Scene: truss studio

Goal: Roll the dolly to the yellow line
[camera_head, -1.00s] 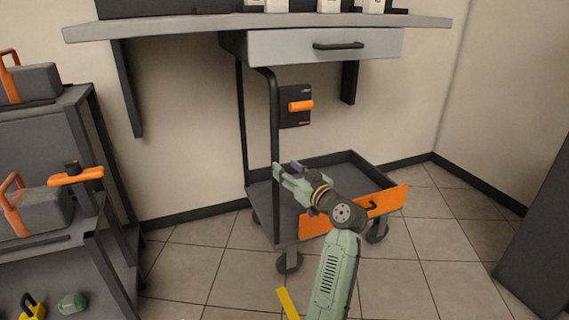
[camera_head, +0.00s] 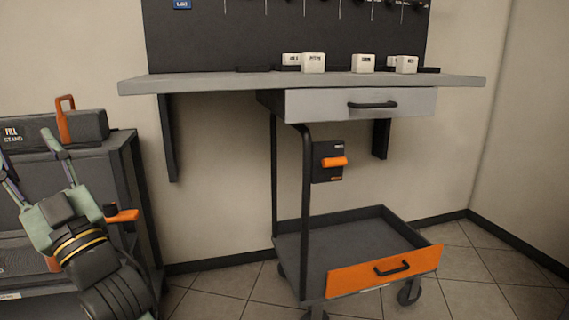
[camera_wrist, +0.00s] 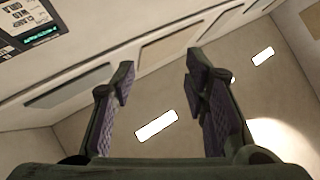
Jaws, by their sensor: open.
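The dolly (camera_head: 340,247) is a dark low cart with a tall black push handle (camera_head: 306,190), an orange front panel and dark wheels. It stands on the tiled floor under the wall bench in the head view. My gripper (camera_head: 28,150) is open and empty at the left of the head view, in front of the shelf stand and well apart from the dolly. In the wrist view my open fingers (camera_wrist: 160,85) point up toward the ceiling lights, with nothing between them. The yellow line is out of view now.
A grey bench (camera_head: 230,84) with a drawer (camera_head: 330,104) overhangs the dolly. White blocks (camera_head: 313,62) stand on it. A dark shelf stand (camera_head: 128,165) with an orange-handled can (camera_head: 80,127) is at left. Open floor (camera_head: 225,294) shows between stand and dolly.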

